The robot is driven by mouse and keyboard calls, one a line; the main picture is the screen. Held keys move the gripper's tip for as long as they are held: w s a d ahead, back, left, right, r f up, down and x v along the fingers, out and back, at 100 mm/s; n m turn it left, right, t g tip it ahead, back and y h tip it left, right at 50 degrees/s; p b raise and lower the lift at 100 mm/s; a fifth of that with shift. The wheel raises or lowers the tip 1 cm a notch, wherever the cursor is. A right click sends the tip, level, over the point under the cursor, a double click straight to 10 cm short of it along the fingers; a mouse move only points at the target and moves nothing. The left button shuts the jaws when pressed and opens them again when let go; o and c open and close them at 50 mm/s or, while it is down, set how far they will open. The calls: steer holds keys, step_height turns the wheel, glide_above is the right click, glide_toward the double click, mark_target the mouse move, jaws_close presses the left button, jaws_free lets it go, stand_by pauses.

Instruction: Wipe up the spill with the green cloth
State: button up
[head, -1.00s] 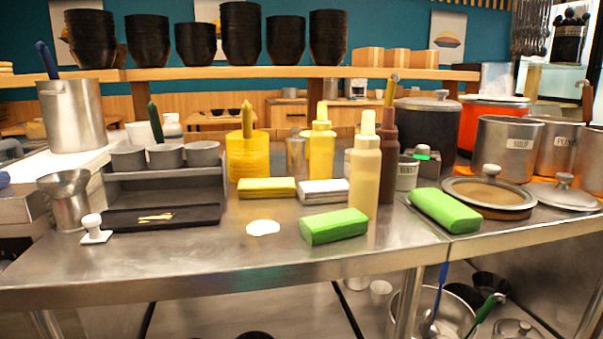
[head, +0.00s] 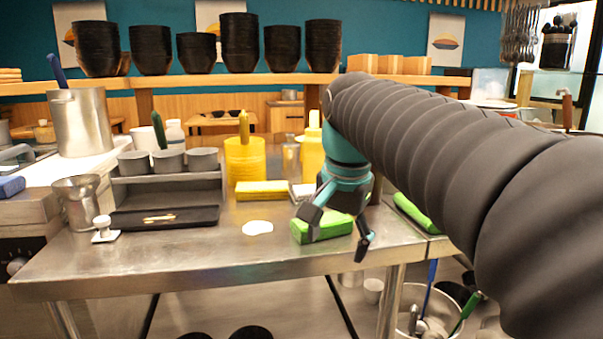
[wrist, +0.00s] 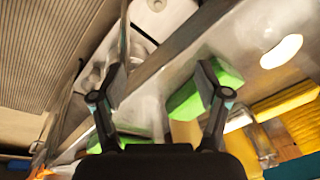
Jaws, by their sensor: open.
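The white spill (head: 257,228) lies on the steel table, left of the near green cloth (head: 322,229). In the wrist view the spill (wrist: 281,51) shows at upper right. My gripper (head: 336,233) is open above the near green cloth, one finger in front of it and one at its right end. In the wrist view my gripper (wrist: 160,78) has its fingers apart; the near green cloth (wrist: 186,101) is beside and partly behind the right finger. Contact cannot be told. A second green cloth (head: 412,213) lies farther right, partly hidden by my arm.
A yellow cloth (head: 262,191) and a white cloth (head: 301,191) lie behind the spill. A black tray (head: 165,218) and a white-knobbed press (head: 104,230) stand left. A yellow bottle (head: 311,153) is behind my gripper. The table's front edge is close.

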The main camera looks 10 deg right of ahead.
mark_target(323, 220)
steer(key=w+r+m, duration=0.2)
steer(key=w, duration=0.1)
steer(key=w+r+m+g, duration=0.1)
steer(key=w+r+m, duration=0.1)
steer(key=w+r+m+g, duration=0.1)
steer(key=w+r+m, duration=0.1)
steer(key=w, duration=0.1)
steer(key=shift+w+r, duration=0.15)
steer(key=shift+w, duration=0.15)
steer(key=shift+w+r+m, duration=0.3)
steer(key=shift+w+m, duration=0.1)
steer(key=shift+w, duration=0.05)
steer(key=shift+f, duration=0.65)
steer(key=shift+f+b, duration=1.5)
steer(key=shift+f, duration=1.25)
steer(key=shift+c, duration=0.2)
steer(key=c, duration=0.8)
step_height(323, 220, up, 3)
steer(key=p, duration=0.3)
steer(key=shift+c, duration=0.2)
steer(key=shift+r, duration=1)
